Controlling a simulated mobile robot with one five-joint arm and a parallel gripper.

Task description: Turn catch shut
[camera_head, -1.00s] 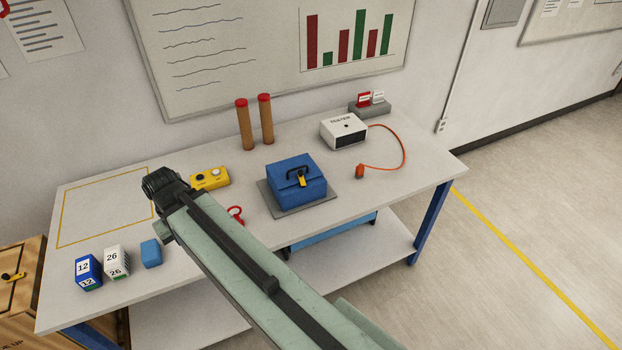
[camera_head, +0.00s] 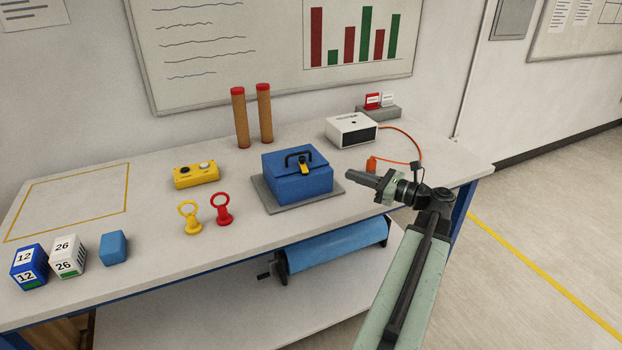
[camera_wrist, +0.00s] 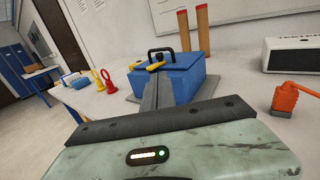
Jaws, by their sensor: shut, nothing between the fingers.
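A blue box (camera_head: 297,176) with a black handle stands on a grey mat (camera_head: 268,198) on the table. A yellow catch (camera_head: 304,167) sits on its front, below the handle. In the wrist view the catch (camera_wrist: 156,66) points off to one side on the box (camera_wrist: 188,78). My gripper (camera_head: 350,173) is shut and empty, to the right of the box, pointing left toward it. In the wrist view its fingers (camera_wrist: 158,88) overlap the front of the box in the picture; contact cannot be told there.
A red and a yellow ring-topped piece (camera_head: 222,209) stand left of the box. A yellow button box (camera_head: 196,175), numbered blocks (camera_head: 67,257) and two brown tubes (camera_head: 265,113) are further off. A white tester (camera_head: 351,130) with an orange plug (camera_head: 371,164) is behind my gripper.

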